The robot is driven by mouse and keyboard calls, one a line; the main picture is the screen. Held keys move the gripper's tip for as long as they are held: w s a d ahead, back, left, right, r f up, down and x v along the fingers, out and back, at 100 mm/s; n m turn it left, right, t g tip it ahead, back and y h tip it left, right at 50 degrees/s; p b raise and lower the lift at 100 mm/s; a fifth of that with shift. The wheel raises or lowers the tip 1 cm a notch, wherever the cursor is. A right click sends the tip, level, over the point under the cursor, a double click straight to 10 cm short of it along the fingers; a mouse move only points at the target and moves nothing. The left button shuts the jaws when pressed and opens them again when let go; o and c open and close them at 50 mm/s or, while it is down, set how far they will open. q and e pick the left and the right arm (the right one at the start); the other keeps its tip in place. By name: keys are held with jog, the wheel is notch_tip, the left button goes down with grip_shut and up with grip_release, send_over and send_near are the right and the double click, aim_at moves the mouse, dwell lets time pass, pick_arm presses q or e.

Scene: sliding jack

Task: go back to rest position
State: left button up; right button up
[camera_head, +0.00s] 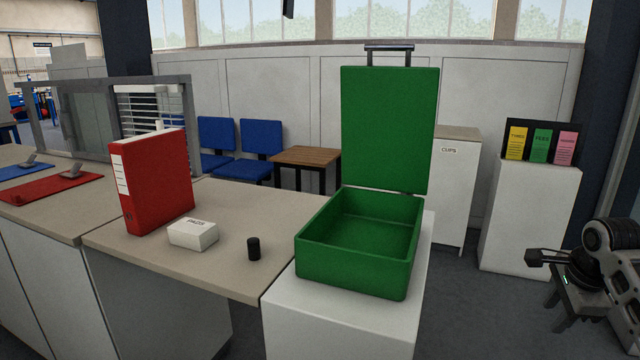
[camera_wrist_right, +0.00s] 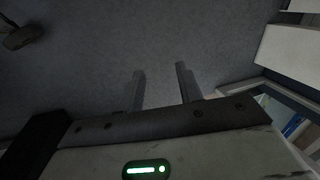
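My right gripper (camera_head: 565,322) hangs at the far right of the head view, over the floor and clear of the furniture. In the right wrist view its two fingers (camera_wrist_right: 161,72) stand apart with only grey floor between them, so it is open and empty. My left gripper and arm are in neither view. A green case (camera_head: 360,268) stands open on a white stand, with its lid (camera_head: 390,128) upright. The case looks empty inside.
A red binder (camera_head: 155,180), a small white box (camera_head: 193,235) and a black cylinder (camera_head: 253,248) stand on the beige counter (camera_head: 240,210). A white pedestal (camera_head: 527,215) bears coloured cards. A white cabinet (camera_head: 452,200) stands behind the case. Grey floor (camera_head: 480,315) lies open between the stand and my right arm.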

jog(key=s+d+f+g+h, duration=0.1)
jog(key=s+d+f+g, duration=0.1)
jog(key=s+d+f, duration=0.3)
jog(key=w+d+r+n+t+h, duration=0.3)
jog(key=w+r+n+t, duration=0.3)
jog(key=w+n, duration=0.4)
jog(key=w+a+r+n+t, duration=0.2)
jog(key=w+r+n+t, duration=0.3)
jog(key=r+n+t, duration=0.7)
jog(key=s+a+f+n+g+y, duration=0.25)
jog(key=s+a+f, duration=0.35)
jog(key=a+f, duration=0.5)
jog(key=s+a+f+n+g+y, duration=0.1)
jog(key=s+a+f+g+y, duration=0.3)
jog(key=a+f, duration=0.7)
jog(key=s+a+f, duration=0.3)
jog(key=s+a, duration=0.1)
jog(key=s, duration=0.4)
jog(key=s+a+f+m+g+y, duration=0.1)
jog(key=s+a+f, duration=0.2)
jog(key=s+a, duration=0.2)
jog(key=s+a+f+m+g, duration=0.1)
jog(key=s+a+f, duration=0.2)
jog(key=s, duration=0.7)
jog(key=shift+s+a, duration=0.35)
jog(key=shift+a, duration=0.4)
